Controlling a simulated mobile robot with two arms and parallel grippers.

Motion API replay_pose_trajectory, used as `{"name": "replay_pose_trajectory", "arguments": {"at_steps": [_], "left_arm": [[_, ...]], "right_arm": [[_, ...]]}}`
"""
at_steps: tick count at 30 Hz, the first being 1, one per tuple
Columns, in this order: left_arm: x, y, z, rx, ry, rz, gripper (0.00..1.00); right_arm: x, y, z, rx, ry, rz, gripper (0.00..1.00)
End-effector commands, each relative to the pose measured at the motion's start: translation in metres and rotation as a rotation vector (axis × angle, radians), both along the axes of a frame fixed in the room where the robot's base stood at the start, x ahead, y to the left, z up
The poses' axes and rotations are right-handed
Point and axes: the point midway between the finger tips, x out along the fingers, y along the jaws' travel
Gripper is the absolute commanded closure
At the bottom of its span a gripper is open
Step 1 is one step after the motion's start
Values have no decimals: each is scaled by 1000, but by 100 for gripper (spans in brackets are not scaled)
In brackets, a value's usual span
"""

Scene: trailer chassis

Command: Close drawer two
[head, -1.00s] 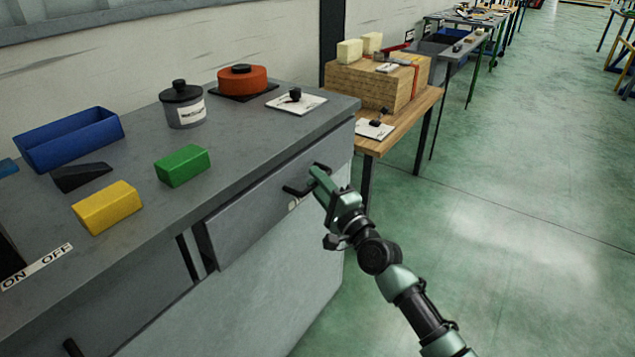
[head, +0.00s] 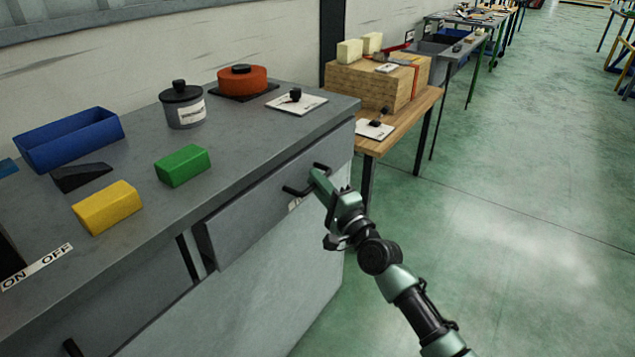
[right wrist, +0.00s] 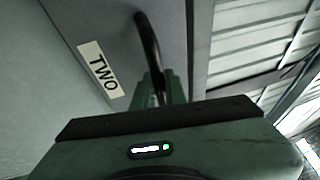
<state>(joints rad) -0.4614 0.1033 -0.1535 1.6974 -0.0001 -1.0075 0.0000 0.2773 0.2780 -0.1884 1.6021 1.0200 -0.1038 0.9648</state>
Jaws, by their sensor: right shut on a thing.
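Drawer two (head: 252,222) is the grey drawer under the right part of the workbench top. Its front stands out a little from the cabinet, with a dark gap at its left side. Its black bar handle (head: 296,191) is near the right end of the front. The handle also shows in the right wrist view (right wrist: 148,42), beside a label reading TWO (right wrist: 102,72). My right gripper (head: 318,178) is shut on the handle, and the fingers partly hide it. My left gripper is not in view.
The grey workbench top (head: 245,140) holds a blue bin (head: 70,140), a yellow block (head: 107,208), a green block (head: 183,166), a lidded pot (head: 183,106) and a red round object (head: 242,80). Another drawer (head: 130,295) is at lower left. The green floor (head: 520,230) at right is clear.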

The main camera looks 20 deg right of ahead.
Motion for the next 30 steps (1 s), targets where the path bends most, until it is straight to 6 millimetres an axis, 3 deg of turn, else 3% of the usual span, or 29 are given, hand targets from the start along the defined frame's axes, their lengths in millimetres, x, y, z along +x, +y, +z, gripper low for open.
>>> {"name": "replay_pose_trajectory", "arguments": {"at_steps": [18, 25, 30], "left_arm": [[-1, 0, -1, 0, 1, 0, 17], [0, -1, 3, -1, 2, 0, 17], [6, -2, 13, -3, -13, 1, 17]], "right_arm": [[0, 1, -1, -1, 2, 1, 100], [20, 17, -1, 1, 1, 1, 100], [22, 18, -1, -1, 2, 2, 100]]}}
